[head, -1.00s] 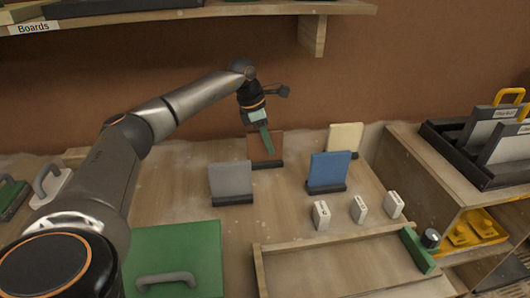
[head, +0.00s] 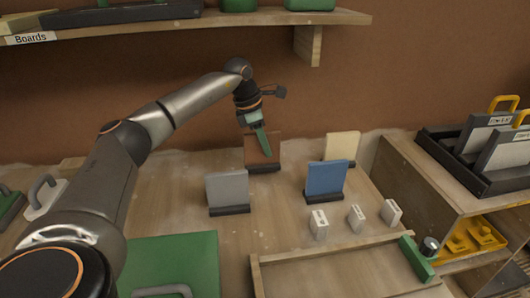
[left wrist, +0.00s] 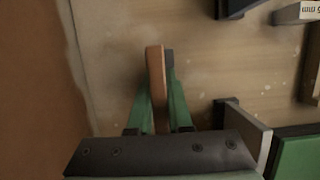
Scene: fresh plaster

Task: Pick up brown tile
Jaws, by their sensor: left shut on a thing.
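The brown tile (head: 253,150) stands upright in a dark holder (head: 263,169) at the back of the table. My left gripper (head: 264,145) reaches down to it from above, with its green fingers on the tile's upper part. In the left wrist view the tile (left wrist: 156,80) shows edge-on between the two green fingers (left wrist: 158,100), which are shut on it. The tile still appears to be at its holder; whether it is lifted at all I cannot tell. My right gripper is not in view.
A grey tile (head: 227,187), a blue tile (head: 326,178) and a cream tile (head: 342,146) stand in holders nearby. Small white blocks (head: 356,218) stand at the right, behind a wooden tray (head: 257,275). A shelf (head: 190,29) hangs above the table.

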